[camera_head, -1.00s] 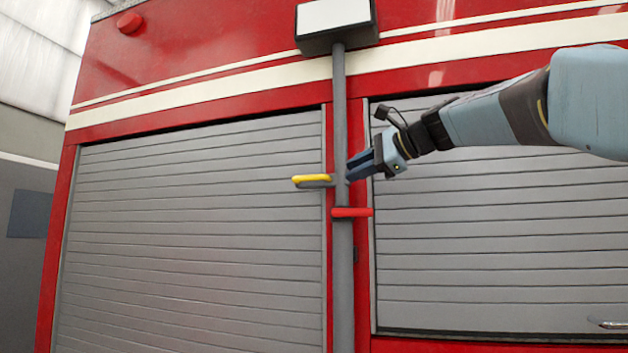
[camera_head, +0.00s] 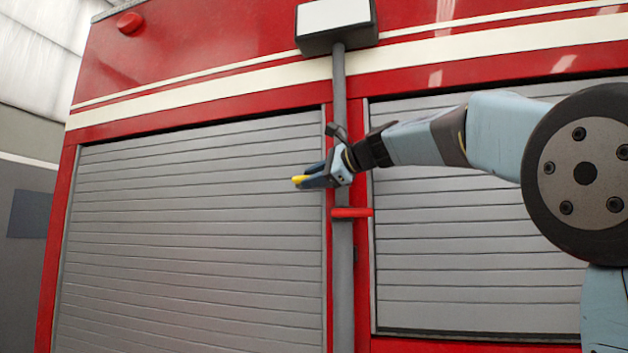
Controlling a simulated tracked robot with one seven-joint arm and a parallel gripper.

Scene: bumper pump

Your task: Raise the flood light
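The flood light (camera_head: 337,21) is a dark box with a white face at the top of a grey vertical pole (camera_head: 343,270). A yellow handle (camera_head: 299,180) sticks out to the left of the pole, and only its left tip shows. My gripper (camera_head: 313,178) is at this handle, in front of the pole, with its dark fingers pointing left and covering most of the handle. I cannot tell whether the fingers are closed on it.
Behind the pole is a red vehicle side with a left grey shutter (camera_head: 190,240) and a right grey shutter (camera_head: 470,260). A red round lamp (camera_head: 129,22) sits at the upper left. The space in front of the left shutter is clear.

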